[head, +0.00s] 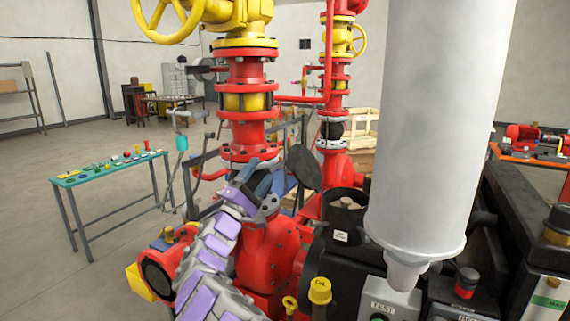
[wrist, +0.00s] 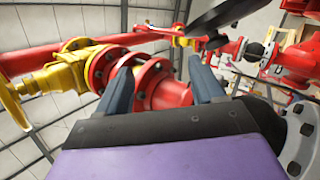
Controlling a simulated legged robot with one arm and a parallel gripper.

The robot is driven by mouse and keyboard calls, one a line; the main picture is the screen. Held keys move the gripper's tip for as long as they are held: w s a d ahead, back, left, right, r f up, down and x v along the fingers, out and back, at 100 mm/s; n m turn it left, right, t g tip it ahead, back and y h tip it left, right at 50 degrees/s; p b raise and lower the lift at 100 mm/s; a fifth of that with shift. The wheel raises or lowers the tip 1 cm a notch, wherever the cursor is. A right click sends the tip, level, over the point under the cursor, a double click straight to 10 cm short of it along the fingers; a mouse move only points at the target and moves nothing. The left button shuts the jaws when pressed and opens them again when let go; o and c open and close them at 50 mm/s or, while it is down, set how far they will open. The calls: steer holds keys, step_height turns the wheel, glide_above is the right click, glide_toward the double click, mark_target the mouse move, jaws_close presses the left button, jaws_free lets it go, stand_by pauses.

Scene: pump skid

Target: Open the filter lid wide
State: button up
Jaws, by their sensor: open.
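My gripper (head: 254,180) is above the red pump-side body (head: 268,250) in the head view, its two blue-grey fingers apart. A dark round disc (head: 303,167), which looks like the filter lid, stands tilted up just right of the fingers, apart from them in the picture. Its hinge is not clearly visible. In the wrist view my gripper (wrist: 163,78) is open with nothing held; a red flanged pipe shows behind the gap. A dark flat shape (wrist: 224,20) at the top of that view may be the lid seen nearly edge-on.
A red and yellow valve column (head: 247,100) rises just behind my gripper. A large pale cylinder (head: 435,130) blocks the right side. Black housings and a yellow cap (head: 320,290) stand in front. A teal-topped bench (head: 108,170) stands left, with open floor around it.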

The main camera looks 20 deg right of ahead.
mark_target(302, 170)
steer(key=w+a+f+n+g+y+p, duration=0.2)
steer(key=a+f+n+g, duration=0.1)
steer(key=a+f+g, duration=0.25)
steer(key=shift+t, duration=0.25)
steer(key=x, duration=1.2)
steer(key=f+x, duration=0.1)
steer(key=x, duration=0.5)
steer(key=shift+s+d+r+b, duration=0.1)
steer(key=shift+s+d+b, duration=0.1)
steer(key=shift+d+b, duration=0.2)
jaws_close()
